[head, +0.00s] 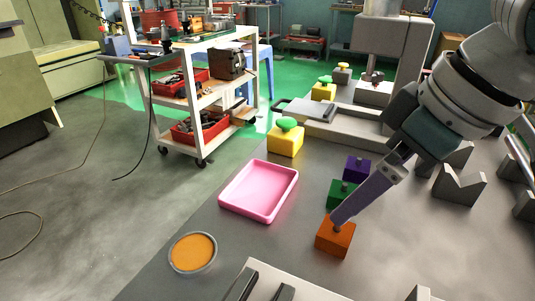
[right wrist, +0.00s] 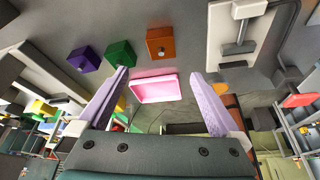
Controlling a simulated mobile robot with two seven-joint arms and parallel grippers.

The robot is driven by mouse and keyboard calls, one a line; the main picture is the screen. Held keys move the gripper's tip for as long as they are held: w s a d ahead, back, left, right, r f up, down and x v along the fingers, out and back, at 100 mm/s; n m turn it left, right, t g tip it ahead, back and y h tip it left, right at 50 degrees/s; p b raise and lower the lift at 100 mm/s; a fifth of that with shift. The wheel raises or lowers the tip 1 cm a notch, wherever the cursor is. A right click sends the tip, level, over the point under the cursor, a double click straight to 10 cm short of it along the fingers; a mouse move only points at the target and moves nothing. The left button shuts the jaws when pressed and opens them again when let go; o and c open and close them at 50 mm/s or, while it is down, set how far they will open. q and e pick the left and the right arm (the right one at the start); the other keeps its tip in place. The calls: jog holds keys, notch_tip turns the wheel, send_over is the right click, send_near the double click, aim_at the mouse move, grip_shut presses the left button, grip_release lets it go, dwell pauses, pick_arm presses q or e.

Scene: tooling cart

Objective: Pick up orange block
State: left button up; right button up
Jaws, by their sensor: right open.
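The orange block (head: 335,239), a small cube with a knob on top, sits on the grey table in the head view. In the right wrist view the orange block (right wrist: 161,46) lies past the fingertips, between their lines. My right gripper (head: 337,222) reaches down from the right, with its fingertips at the block's top in the head view; contact cannot be told. In the right wrist view the right gripper (right wrist: 158,74) has its two pale purple fingers wide apart with nothing between them. My left gripper is not in view.
A green block (head: 339,195) and a purple block (head: 357,168) stand just behind the orange one. A pink tray (head: 232,204) lies to the left, and a round orange-topped dish (head: 193,252) is nearer. A yellow block (head: 285,143) stands behind the tray. A pale fixture (head: 310,285) lies in front.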

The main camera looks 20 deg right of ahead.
aim_at(340, 232)
jog(key=x, duration=0.3)
jog(key=shift+a+f+b, duration=0.1)
jog(key=shift+f+b, duration=0.2)
jog(key=f, duration=0.3)
jog(key=f+b, duration=0.1)
jog(key=shift+w+a+f, duration=0.2)
jog(key=shift+w+f, duration=0.05)
jog(key=shift+f, duration=0.05)
jog(key=shift+w+a+f, duration=0.1)
jog(key=shift+w+f, duration=0.15)
jog(key=shift+f, duration=0.15)
grip_shut()
